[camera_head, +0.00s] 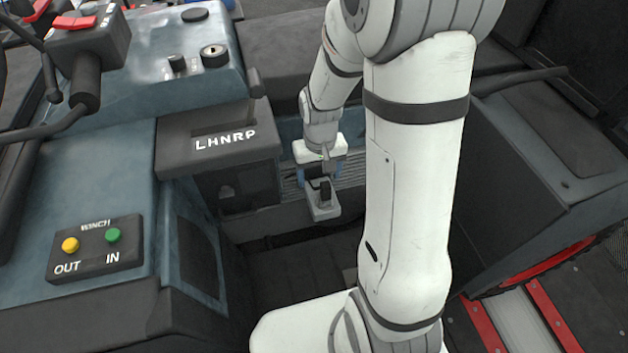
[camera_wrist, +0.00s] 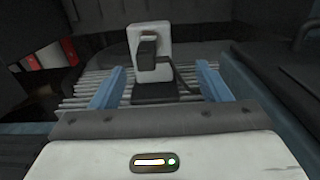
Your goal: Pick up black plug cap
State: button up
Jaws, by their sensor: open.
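A small black cap-like piece (camera_wrist: 148,50), which looks like the plug cap, sits on a pale upright block between and beyond my finger tips in the wrist view. It also shows in the head view as a dark piece (camera_head: 325,190) on a pale grey mount, just below my gripper (camera_head: 318,178). In the wrist view my gripper (camera_wrist: 161,68) is open, with one blue finger on each side and nothing clasped. A darker flat part (camera_wrist: 160,93) lies between the fingers below the cap. I cannot tell whether either finger touches anything.
A ribbed grey surface (camera_wrist: 80,95) lies behind the fingers. In the head view the gear-selector box (camera_head: 220,150) marked LHNRP stands close left of my gripper. The winch button box (camera_head: 95,248) is further left. A dark floor recess (camera_head: 295,272) lies below.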

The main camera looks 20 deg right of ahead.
aim_at(321, 185)
jog(key=f, duration=0.5)
jog(key=f+b, duration=0.1)
jog(key=f, duration=0.2)
jog(key=shift+w+d+f, duration=0.1)
jog(key=shift+w+d, duration=0.25)
jog(key=shift+d, duration=0.05)
jog(key=c, duration=1)
